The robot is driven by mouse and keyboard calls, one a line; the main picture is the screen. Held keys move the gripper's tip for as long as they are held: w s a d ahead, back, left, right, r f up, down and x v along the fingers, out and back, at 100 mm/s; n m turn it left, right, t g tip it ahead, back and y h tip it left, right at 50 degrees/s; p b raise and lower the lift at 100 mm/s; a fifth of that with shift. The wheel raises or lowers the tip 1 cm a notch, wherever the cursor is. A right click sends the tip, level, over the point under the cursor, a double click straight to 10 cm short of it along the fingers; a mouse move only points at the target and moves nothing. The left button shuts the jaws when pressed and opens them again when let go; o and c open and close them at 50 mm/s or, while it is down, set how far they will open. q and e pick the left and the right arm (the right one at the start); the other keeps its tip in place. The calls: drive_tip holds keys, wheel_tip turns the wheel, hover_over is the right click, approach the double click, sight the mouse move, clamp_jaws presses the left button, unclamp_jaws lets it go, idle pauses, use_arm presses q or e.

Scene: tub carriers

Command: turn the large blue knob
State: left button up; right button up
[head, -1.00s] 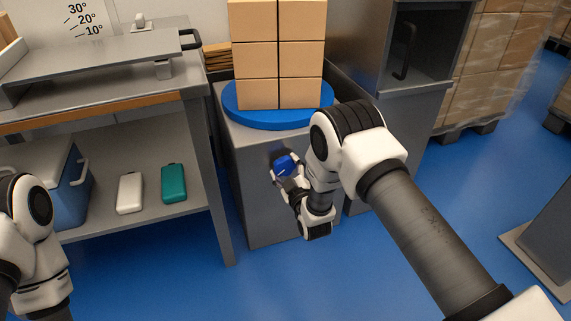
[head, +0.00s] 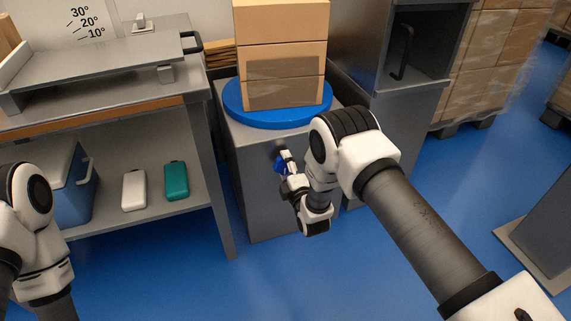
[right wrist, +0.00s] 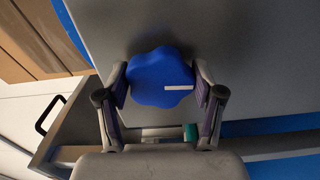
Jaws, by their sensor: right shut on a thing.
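The large blue knob (head: 278,165) is on the front of a grey cabinet (head: 262,205), partly hidden by my right gripper (head: 284,163). In the right wrist view the lobed knob (right wrist: 158,76) has a white mark at its lower right, pointing right. My right gripper (right wrist: 161,87) is shut on it, one finger on each side. A blue turntable (head: 262,117) on the cabinet top bears stacked cardboard boxes (head: 285,60); a taped side faces me. My left arm shows at the lower left, but its gripper is out of view.
A metal workbench (head: 110,78) stands at the left. Its lower shelf holds a blue cooler (head: 75,195), a white case (head: 134,190) and a teal case (head: 176,181). A grey cabinet with an open recess (head: 425,45) stands right of the turntable. Blue floor is clear in front.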

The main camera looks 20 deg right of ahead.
drive_tip(key=shift+n, duration=0.4)
drive_tip(key=o, duration=1.1)
drive_tip(key=shift+o, duration=0.2)
drive_tip(key=s, duration=1.2)
drive_tip(key=shift+d, duration=0.2)
